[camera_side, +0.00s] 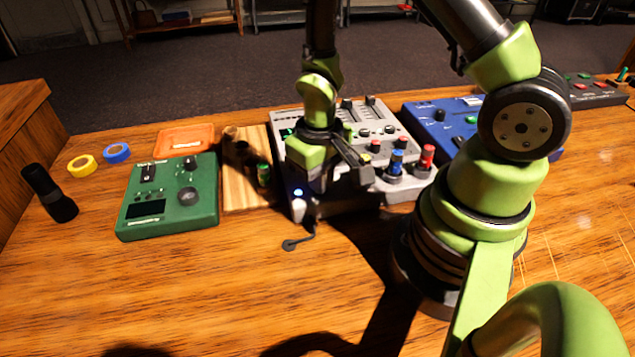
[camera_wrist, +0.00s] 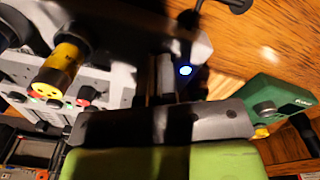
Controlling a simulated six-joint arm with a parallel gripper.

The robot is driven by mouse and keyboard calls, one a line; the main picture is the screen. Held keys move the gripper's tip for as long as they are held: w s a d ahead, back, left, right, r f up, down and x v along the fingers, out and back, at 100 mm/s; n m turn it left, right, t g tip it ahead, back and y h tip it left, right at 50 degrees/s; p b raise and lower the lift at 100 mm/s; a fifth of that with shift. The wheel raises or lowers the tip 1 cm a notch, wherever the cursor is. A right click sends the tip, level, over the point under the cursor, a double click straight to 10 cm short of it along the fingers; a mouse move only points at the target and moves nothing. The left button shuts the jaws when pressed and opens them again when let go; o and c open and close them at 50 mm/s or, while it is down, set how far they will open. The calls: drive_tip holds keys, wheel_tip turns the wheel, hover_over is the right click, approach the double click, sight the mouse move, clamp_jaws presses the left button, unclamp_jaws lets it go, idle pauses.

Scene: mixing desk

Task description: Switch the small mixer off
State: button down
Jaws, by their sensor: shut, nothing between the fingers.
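The grey mixer (camera_side: 400,130) sits mid-desk with knobs, faders and coloured plugs on top. A blue light (camera_side: 298,192) glows at its near left corner. The light also shows in the wrist view (camera_wrist: 185,70), just right of my fingers. In the wrist view my gripper (camera_wrist: 160,68) points toward the mixer's edge. My gripper and wrist hide part of the panel. I cannot make out the power switch or whether the fingers touch the mixer.
A green box (camera_side: 170,195) stands left, beyond a striped wooden board (camera_side: 243,192) with small items. A blue device (camera_side: 440,120) is close on the right. Blue (camera_side: 394,162) and red (camera_side: 427,157) plugs stand up from the mixer.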

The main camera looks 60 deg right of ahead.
drive_tip(key=shift+f, duration=0.2)
drive_tip(key=shift+r, duration=3.55)
drive_tip(key=shift+r, duration=0.1)
drive_tip(key=s+a+r+t, duration=0.1)
drive_tip(key=s+r+t, duration=0.1)
drive_tip(key=r, duration=0.4)
drive_tip(key=s+a+r+t+y, duration=0.1)
drive_tip(key=s+r+t, duration=0.1)
drive_tip(key=r, duration=0.5)
drive_tip(key=s+a+r+m+t+y, duration=0.1)
drive_tip(key=s+r+t, duration=0.2)
drive_tip(key=r, duration=0.3)
drive_tip(key=shift+s+a+r, duration=0.15)
drive_tip(key=shift+s+r, duration=0.05)
drive_tip(key=shift+s, duration=0.6)
